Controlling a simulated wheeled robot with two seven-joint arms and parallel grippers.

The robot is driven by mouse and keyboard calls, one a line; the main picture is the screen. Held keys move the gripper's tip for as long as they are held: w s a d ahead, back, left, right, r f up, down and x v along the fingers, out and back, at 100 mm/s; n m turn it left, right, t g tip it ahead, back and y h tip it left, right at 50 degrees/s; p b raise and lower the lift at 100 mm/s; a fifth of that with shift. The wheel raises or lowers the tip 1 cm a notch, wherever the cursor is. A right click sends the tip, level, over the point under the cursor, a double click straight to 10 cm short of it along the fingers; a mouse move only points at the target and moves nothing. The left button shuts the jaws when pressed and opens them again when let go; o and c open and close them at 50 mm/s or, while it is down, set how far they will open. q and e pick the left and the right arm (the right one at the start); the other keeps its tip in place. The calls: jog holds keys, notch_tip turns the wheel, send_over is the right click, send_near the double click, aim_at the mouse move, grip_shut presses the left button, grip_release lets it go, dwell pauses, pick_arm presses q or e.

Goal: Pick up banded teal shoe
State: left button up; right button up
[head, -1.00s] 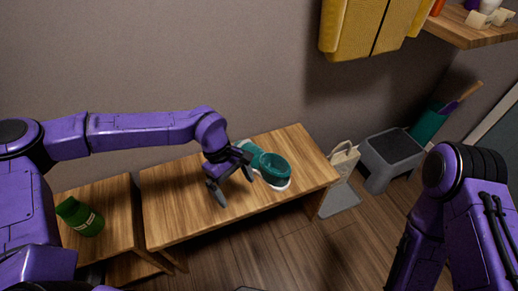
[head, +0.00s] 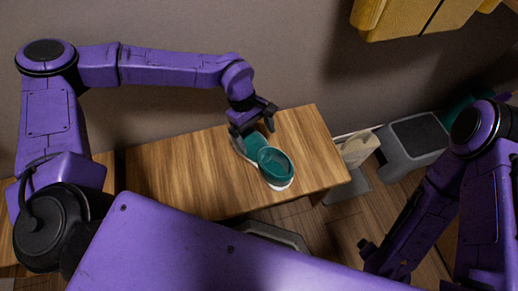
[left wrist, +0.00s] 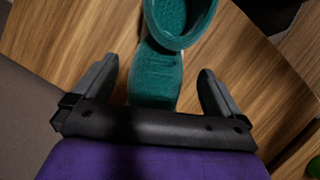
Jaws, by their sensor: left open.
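The teal shoe (head: 265,156) with a pale sole lies on the wooden bench near its right end. In the left wrist view the shoe (left wrist: 155,75) runs from the upper middle down between my fingers. Its round opening is at the top of that view. My left gripper (head: 251,119) is open over the narrower end of the shoe, with one finger on each side and wood showing in the gaps. The black gripper base hides the nearest tip of the shoe.
The wooden bench (head: 180,172) is bare left of the shoe. A grey step stool (head: 415,140) and a pale bag (head: 357,149) stand right of it. A yellow cabinet (head: 410,15) hangs above right. A green thing (left wrist: 314,166) shows at the wrist view's edge.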

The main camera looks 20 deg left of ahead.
aim_at(258, 145)
pick_arm(q)
jog(key=x, duration=0.2)
jog(key=b+x, duration=0.1)
jog(key=x, duration=0.2)
jog(key=shift+s+a+f, duration=0.1)
jog(key=shift+a+f, duration=0.1)
jog(key=shift+f, duration=0.3)
jog(key=shift+r, duration=0.1)
jog(key=c, duration=1)
jog(key=shift+c, duration=0.2)
jog(key=shift+r, duration=0.1)
jog(key=shift+r, duration=0.25)
notch_tip(258, 145, up, 3)
jog(key=shift+f+p, duration=0.15)
jog(key=shift+p, duration=0.35)
jog(key=s+a+r+p, duration=0.2)
jog(key=s+r+p, duration=0.7)
jog(key=s, duration=0.5)
jog(key=shift+r+p, duration=0.35)
jog(key=shift+p, duration=0.05)
